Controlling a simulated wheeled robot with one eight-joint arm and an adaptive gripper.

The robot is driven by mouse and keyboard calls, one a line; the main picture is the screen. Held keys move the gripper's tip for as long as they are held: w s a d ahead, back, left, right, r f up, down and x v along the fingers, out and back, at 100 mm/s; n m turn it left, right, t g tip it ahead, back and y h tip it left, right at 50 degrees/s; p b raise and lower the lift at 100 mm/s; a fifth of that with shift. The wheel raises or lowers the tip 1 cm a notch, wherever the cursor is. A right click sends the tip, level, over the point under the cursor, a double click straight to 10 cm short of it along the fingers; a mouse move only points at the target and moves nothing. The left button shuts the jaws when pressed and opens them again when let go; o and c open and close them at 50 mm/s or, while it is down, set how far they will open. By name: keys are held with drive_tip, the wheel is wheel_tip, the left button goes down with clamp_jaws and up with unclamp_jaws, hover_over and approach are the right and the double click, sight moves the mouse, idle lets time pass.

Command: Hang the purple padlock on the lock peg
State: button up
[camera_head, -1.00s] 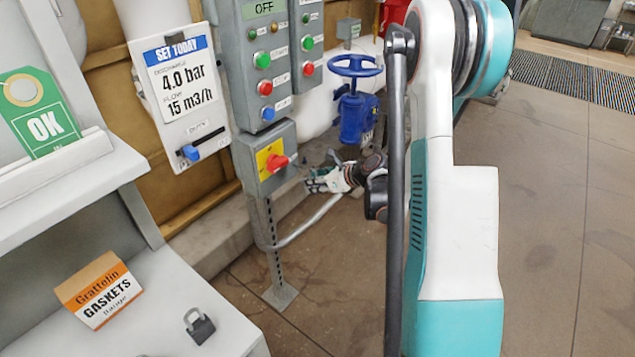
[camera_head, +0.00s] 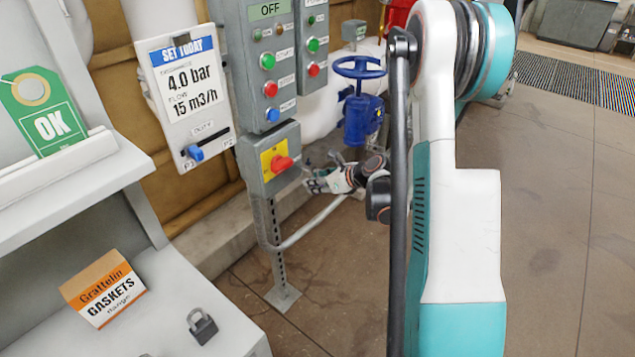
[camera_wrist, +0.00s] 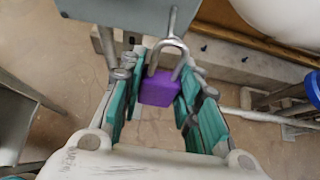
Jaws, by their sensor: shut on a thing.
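The purple padlock (camera_wrist: 160,89) is between the teal-padded fingers of my gripper (camera_wrist: 164,72) in the wrist view. My gripper is shut on its body, with the grey shackle pointing away from my palm. A thin grey metal rod (camera_wrist: 172,20), which may be the lock peg, meets the top of the shackle in the picture. I cannot tell whether it passes through the shackle or only lies behind it. In the head view my gripper (camera_head: 318,182) is just right of and below the switch box (camera_head: 270,160), and the padlock cannot be made out there.
The switch box has a red knob on a yellow plate. A blue valve wheel (camera_head: 358,67) stands behind my gripper. A bent pipe (camera_head: 315,222) runs below it. A dark padlock (camera_head: 202,326) and a gaskets box (camera_head: 102,288) rest on the grey bench at the left.

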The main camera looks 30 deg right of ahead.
drive_tip(key=shift+w, duration=0.2)
drive_tip(key=shift+w+a, duration=0.2)
drive_tip(key=shift+w, duration=0.15)
drive_tip(key=shift+w+a, duration=0.2)
drive_tip(key=shift+w, duration=0.4)
idle(0.5)
drive_tip(key=shift+w+a, duration=0.1)
drive_tip(key=shift+w, duration=0.2)
drive_tip(key=shift+w+a+f, duration=0.2)
drive_tip(key=shift+w+f, duration=0.3)
drive_tip(key=shift+f, duration=0.2)
idle(1.0)
idle(0.4)
drive_tip(key=o, duration=1.1)
